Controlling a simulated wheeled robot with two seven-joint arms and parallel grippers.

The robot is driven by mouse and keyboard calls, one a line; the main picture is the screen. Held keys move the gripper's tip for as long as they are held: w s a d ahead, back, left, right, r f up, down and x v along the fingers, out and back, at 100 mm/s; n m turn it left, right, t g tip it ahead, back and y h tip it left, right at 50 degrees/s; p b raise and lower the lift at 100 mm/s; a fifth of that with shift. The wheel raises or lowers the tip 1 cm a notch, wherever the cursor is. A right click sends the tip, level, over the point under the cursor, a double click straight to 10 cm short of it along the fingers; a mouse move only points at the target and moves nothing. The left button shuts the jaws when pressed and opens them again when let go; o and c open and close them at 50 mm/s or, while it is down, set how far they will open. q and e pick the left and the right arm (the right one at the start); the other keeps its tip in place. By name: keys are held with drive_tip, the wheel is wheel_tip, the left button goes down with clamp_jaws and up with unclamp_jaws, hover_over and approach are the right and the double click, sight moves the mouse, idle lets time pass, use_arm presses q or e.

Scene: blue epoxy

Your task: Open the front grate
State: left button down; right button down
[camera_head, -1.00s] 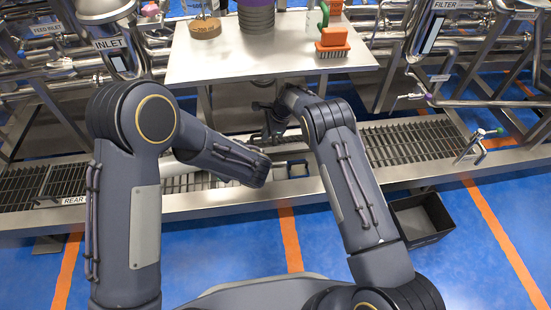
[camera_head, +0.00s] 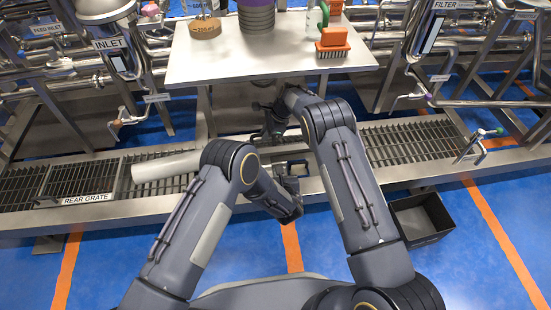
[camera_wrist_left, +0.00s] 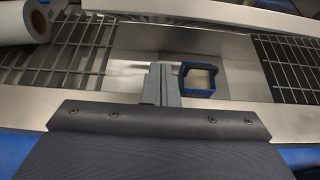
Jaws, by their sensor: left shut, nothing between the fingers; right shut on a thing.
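The rear grate (camera_head: 80,178), marked by a REAR GRATE label, lies flat in the left part of the floor channel. A label for a front grate is not readable, and my arms cover the middle of the channel. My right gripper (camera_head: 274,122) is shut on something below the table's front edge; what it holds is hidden. My left gripper (camera_head: 293,172) is shut and empty over the middle of the channel. In the left wrist view its fingers (camera_wrist_left: 161,84) are just left of a blue square-framed block (camera_wrist_left: 198,79). Around them is a bare steel gap (camera_wrist_left: 140,50) between two gratings.
A white cylinder (camera_head: 165,166) lies across the channel beside the rear grate. A steel table (camera_head: 260,58) above carries an orange brush (camera_head: 332,45) and other items. Another grating (camera_head: 410,142) runs to the right. A dark bin (camera_head: 422,217) stands on the blue floor.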

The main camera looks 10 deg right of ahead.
sight(275, 151)
use_arm(q)
drive_tip(key=x, duration=0.3)
drive_tip(key=shift+w+f, duration=0.25)
drive_tip(key=shift+w, duration=0.1)
use_arm(e)
drive_tip(key=shift+w+d+f, duration=0.1)
drive_tip(key=shift+d+f, duration=0.2)
drive_tip(key=shift+d, duration=0.05)
use_arm(q)
drive_tip(key=shift+w+r, duration=0.6)
drive_tip(key=shift+r, duration=0.25)
drive_tip(key=shift+w+r, duration=0.55)
drive_tip(key=shift+r, duration=0.25)
drive_tip(key=shift+w+r+g, duration=0.3)
drive_tip(key=shift+w+r, duration=0.2)
drive_tip(key=shift+r, duration=0.3)
use_arm(e)
drive_tip(key=shift+f, duration=0.1)
use_arm(q)
drive_tip(key=shift+w, duration=0.1)
use_arm(e)
drive_tip(key=c, duration=1.5)
unclamp_jaws()
use_arm(q)
drive_tip(key=shift+d, duration=0.1)
use_arm(e)
drive_tip(key=shift+o, duration=0.5)
drive_tip(key=shift+a, duration=0.1)
